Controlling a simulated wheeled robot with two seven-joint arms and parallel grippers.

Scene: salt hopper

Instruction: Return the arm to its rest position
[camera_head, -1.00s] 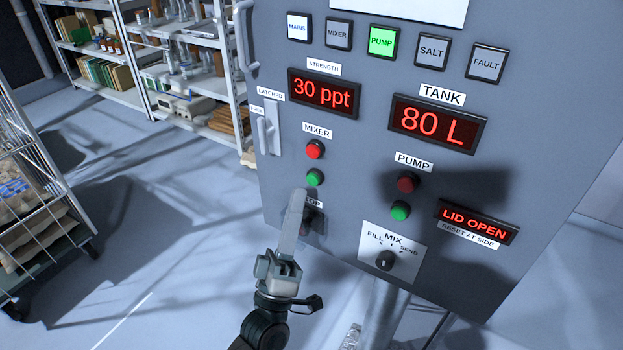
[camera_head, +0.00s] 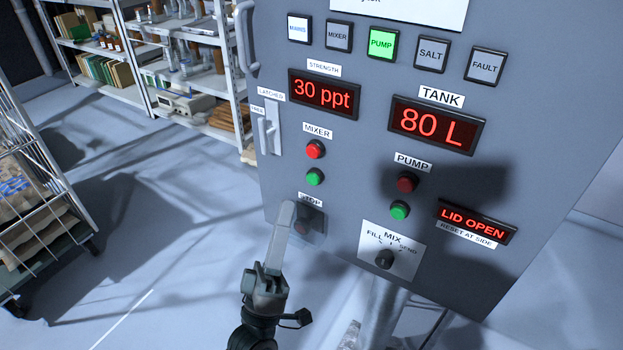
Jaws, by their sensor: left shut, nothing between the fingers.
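My left gripper (camera_head: 285,215) is shut and empty. It points up in front of the lower left part of the grey control cabinet (camera_head: 345,200), its tip just left of the stop button (camera_head: 303,227) under a clear cover. Whether the tip touches the cabinet I cannot tell, but it looks apart from the button. My left arm comes in from the bottom edge. My right gripper is not in view.
The cabinet carries the mixer buttons (camera_head: 315,163), pump buttons (camera_head: 403,196), a mix selector knob (camera_head: 385,259) and a lit "LID OPEN" display (camera_head: 472,221). A wire cart (camera_head: 48,165) stands at left, shelves (camera_head: 190,75) behind. The floor between is clear.

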